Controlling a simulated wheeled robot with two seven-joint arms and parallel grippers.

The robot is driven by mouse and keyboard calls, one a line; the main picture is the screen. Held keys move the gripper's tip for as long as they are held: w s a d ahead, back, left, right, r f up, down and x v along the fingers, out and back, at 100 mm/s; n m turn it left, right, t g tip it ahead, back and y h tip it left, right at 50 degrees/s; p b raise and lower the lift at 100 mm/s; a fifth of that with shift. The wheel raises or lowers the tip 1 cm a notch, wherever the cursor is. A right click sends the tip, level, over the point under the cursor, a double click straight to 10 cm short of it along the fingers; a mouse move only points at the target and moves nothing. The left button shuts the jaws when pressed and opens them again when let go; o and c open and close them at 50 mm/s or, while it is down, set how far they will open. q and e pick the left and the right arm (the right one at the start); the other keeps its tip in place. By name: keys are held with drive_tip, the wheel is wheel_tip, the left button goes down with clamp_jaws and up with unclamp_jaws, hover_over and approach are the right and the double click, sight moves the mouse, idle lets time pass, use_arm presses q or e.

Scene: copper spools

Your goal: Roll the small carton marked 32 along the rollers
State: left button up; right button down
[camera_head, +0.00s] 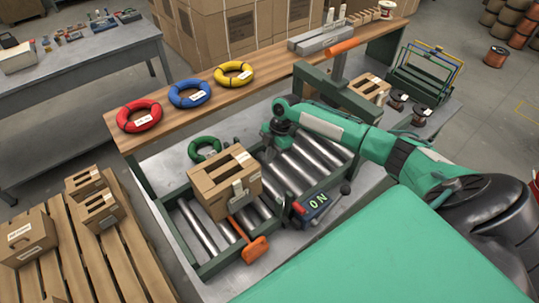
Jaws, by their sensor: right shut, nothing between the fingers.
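A brown carton (223,184) with slots in its top and a white label sits on the left part of the roller track (195,225). A second small carton (370,88) stands at the far right end, partly behind a green frame. I cannot read a 32 on either one. My right gripper (268,148) is shut and empty, pointing down over the rollers just behind and right of the nearer carton, apparently apart from it. The fingertips are small and partly hidden. My left gripper is out of view.
Bare rollers (310,160) lie right of the carton. An orange-handled lever (255,248) and a dark box with lit characters (318,205) sit at the near edge. A green coil (205,147) lies behind. Red (139,116), blue and yellow coils lie on the wooden shelf. A pallet (115,255) holds more cartons.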

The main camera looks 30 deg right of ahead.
sight(246, 164)
drive_tip(key=shift+f+b, duration=2.85)
drive_tip(key=shift+f, duration=1.2)
drive_tip(key=shift+s+a+p, duration=0.2)
drive_tip(key=shift+a+p, duration=0.65)
drive_tip(key=shift+a, duration=1.8)
drive_tip(key=shift+s+a+p, duration=0.2)
drive_tip(key=shift+a+p, duration=0.3)
drive_tip(key=shift+a, duration=1.8)
drive_tip(key=shift+s+a+p, duration=0.15)
drive_tip(key=shift+a+p, duration=0.3)
drive_tip(key=shift+a, duration=1.85)
drive_tip(key=shift+w+d, duration=0.1)
drive_tip(key=shift+d, duration=1.3)
drive_tip(key=p+v, duration=0.2)
drive_tip(key=v, duration=0.1)
drive_tip(key=a+p+v, duration=0.1)
drive_tip(key=p+v, duration=0.2)
drive_tip(key=v, duration=0.1)
drive_tip(key=p+v, duration=0.2)
drive_tip(key=v, duration=0.2)
drive_tip(key=shift+a+r+p, duration=0.2)
drive_tip(key=shift+r+p, duration=0.15)
drive_tip(key=shift+p, duration=0.05)
drive_tip(key=shift+v, duration=1.05)
drive_tip(key=shift+a, duration=0.1)
